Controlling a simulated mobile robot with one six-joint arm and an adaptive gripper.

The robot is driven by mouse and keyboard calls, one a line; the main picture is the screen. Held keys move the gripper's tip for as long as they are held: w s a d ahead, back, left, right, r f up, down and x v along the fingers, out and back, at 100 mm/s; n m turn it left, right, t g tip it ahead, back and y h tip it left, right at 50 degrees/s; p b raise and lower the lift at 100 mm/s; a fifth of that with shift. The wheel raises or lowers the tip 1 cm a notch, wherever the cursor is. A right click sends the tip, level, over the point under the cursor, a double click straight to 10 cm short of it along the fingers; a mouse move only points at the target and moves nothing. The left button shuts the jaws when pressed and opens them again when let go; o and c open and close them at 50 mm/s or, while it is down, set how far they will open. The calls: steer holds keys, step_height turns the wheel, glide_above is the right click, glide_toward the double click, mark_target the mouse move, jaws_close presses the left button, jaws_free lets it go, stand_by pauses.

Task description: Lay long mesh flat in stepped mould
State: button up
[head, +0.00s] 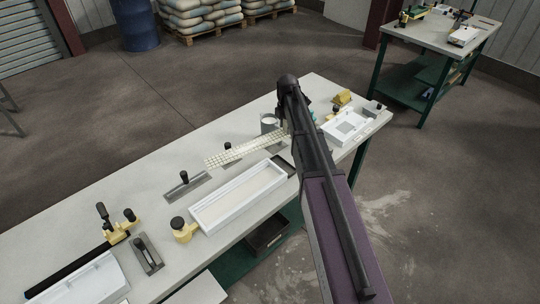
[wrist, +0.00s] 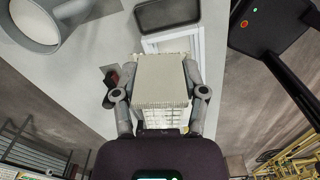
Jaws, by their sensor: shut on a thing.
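The long mesh (head: 240,150) is a pale gridded strip stretching left from my arm in the head view, behind the mould. In the wrist view the mesh (wrist: 160,82) lies between the two fingers of my gripper (wrist: 161,76), which is shut on it. The gripper is mostly hidden by my arm in the head view. The long white mould (head: 198,214) lies on the table in front of the mesh, with a pale floor inside. The mesh is outside the mould. Its height over the table is hard to tell.
A trowel (head: 187,186) lies behind the mould and a yellow pot with a black knob (head: 182,231) stands at its left end. A grey cup (head: 269,123) is close to my gripper. A second white tray (head: 367,130) is at right. Bare tabletop lies at back left.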

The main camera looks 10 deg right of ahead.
steer(key=n+b, duration=0.2)
steer(key=b, duration=0.6)
glide_above(271, 174)
step_height(271, 174, down, 9)
steer(key=shift+s+b, duration=0.1)
steer(key=shift+b, duration=0.3)
steer(key=shift+f+b, duration=3.95)
steer(key=shift+f, duration=0.05)
steer(key=shift+f+b, duration=0.25)
steer(key=shift+b, duration=0.05)
steer(key=o, duration=1.2)
steer(key=shift+r, duration=0.15)
